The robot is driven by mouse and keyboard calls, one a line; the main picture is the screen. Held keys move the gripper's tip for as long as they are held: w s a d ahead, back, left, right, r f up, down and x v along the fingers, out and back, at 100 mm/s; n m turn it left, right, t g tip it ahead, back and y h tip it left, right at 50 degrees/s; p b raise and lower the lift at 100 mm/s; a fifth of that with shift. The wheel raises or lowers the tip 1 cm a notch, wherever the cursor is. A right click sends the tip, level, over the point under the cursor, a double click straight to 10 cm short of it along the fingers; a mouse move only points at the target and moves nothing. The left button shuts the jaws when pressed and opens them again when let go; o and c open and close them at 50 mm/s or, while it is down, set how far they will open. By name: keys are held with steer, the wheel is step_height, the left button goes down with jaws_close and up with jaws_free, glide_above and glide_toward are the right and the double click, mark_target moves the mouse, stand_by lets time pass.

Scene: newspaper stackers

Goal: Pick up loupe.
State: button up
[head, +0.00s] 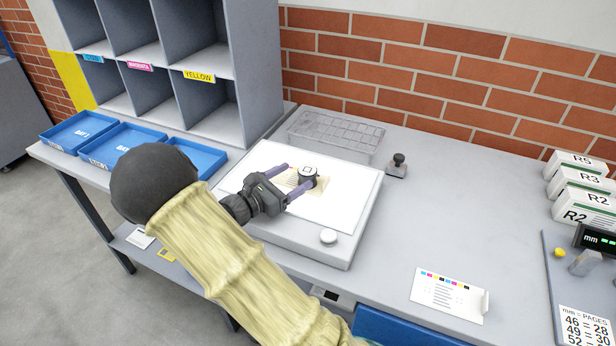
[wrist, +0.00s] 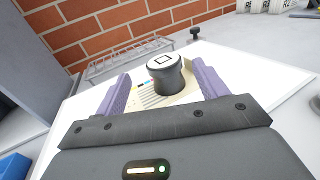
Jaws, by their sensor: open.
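The loupe (head: 308,176) is a short dark cylinder with a white top bearing a dark square outline. It stands upright on a cream printed card on the white lit panel (head: 345,200). In the wrist view the loupe (wrist: 165,73) is between the two purple fingers, a little toward their tips. My gripper (head: 297,180) is open around it, with a finger on each side. In the wrist view my gripper (wrist: 160,84) shows gaps between the fingers and the loupe. The loupe's base is partly hidden in the head view.
A wire basket (head: 335,137) stands behind the panel. A small black-knobbed stamp (head: 398,165) is to its right. Blue trays (head: 120,145) and grey pigeonholes stand left. A colour-bar card (head: 449,296) lies at front right.

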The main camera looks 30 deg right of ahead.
mark_target(306, 170)
steer(key=x, duration=0.4)
steer(key=shift+s+d, duration=0.25)
steer(key=shift+w+d, duration=0.15)
steer(key=shift+d, duration=0.1)
steer(key=shift+c, duration=1.3)
steer(key=c, duration=0.9)
steer(key=shift+r, duration=0.15)
step_height(306, 170, up, 10)
steer(key=shift+f+p, duration=0.1)
steer(key=shift+p, duration=0.45)
